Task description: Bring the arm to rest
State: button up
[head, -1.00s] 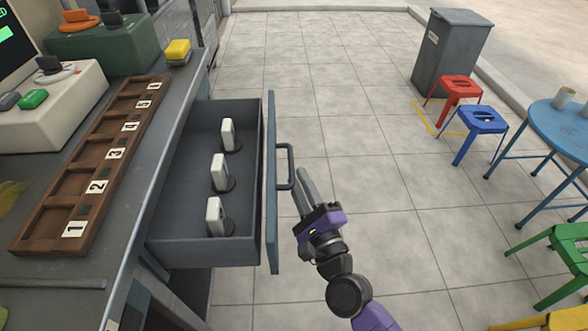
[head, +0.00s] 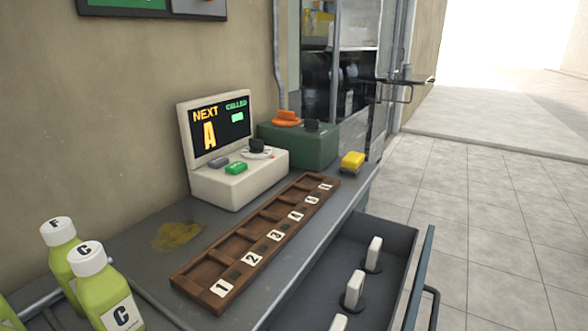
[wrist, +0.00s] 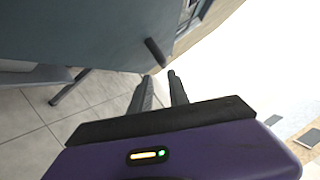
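My gripper (wrist: 160,83) shows only in the wrist view. Its two dark fingers stand apart with nothing visible between them. Just beyond the fingertips is the dark drawer handle (wrist: 155,50) on a blue-grey drawer front (wrist: 80,35); I cannot tell how wide the gap is. In the head view the drawer (head: 400,240) is pulled out at the lower right, and its handle (head: 433,305) is at the picture's edge. My arm and gripper are outside the head view.
White upright pieces (head: 354,290) stand in the drawer. Tiled floor (head: 500,220) at right is clear.

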jog(key=s+a+r+n+g+y, duration=0.1)
jog(key=s+a+n+g+y, duration=0.2)
jog(key=s+n, duration=1.05)
jog(key=s+a+n+g+y, duration=0.25)
jog(key=s+a+n, duration=0.35)
jog(key=s+n, duration=0.7)
notch_tip(320, 180, up, 24)
jog(key=p, duration=2.4)
jog(key=shift+s+d+f+m+t, duration=0.15)
jog(key=shift+f+m+t, duration=0.1)
jog(key=shift+m+t, duration=0.2)
